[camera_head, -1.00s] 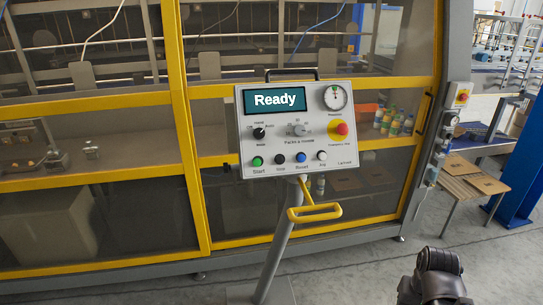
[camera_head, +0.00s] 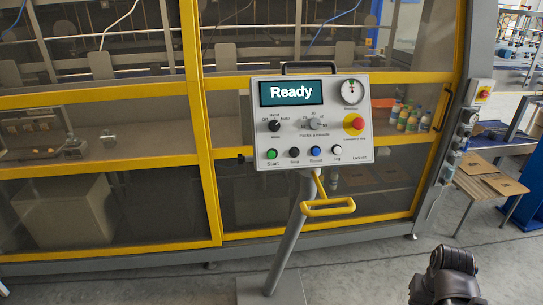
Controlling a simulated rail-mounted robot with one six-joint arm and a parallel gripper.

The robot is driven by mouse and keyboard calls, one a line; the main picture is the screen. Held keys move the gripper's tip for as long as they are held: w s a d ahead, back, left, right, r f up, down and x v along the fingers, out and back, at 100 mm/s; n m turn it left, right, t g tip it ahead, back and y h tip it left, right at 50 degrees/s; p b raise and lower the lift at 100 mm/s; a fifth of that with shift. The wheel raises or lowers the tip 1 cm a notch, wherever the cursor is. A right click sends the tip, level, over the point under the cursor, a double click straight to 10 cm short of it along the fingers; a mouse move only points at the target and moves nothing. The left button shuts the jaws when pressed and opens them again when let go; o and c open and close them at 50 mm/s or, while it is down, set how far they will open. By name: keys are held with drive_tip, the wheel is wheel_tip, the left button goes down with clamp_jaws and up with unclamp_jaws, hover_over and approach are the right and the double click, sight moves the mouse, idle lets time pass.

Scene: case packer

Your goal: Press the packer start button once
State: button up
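The control panel (camera_head: 338,128) of the packer is a light grey box on a slanted grey post, with its face toward me. Its screen (camera_head: 291,92) reads "Ready". The green Start button (camera_head: 271,154) is at the lower left of the panel, beside the black Stop, blue Reset and white Jog buttons. A red emergency button (camera_head: 353,121) on a yellow base is at the right. Part of my dark arm shows at the bottom right, apart from the panel. My gripper's fingers do not show.
A yellow handle (camera_head: 328,207) sticks out below the panel. The packer's yellow-framed guard doors (camera_head: 205,150) stand close behind it. A small table with brown cardboard (camera_head: 480,175) is at the right. The grey floor in front is clear.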

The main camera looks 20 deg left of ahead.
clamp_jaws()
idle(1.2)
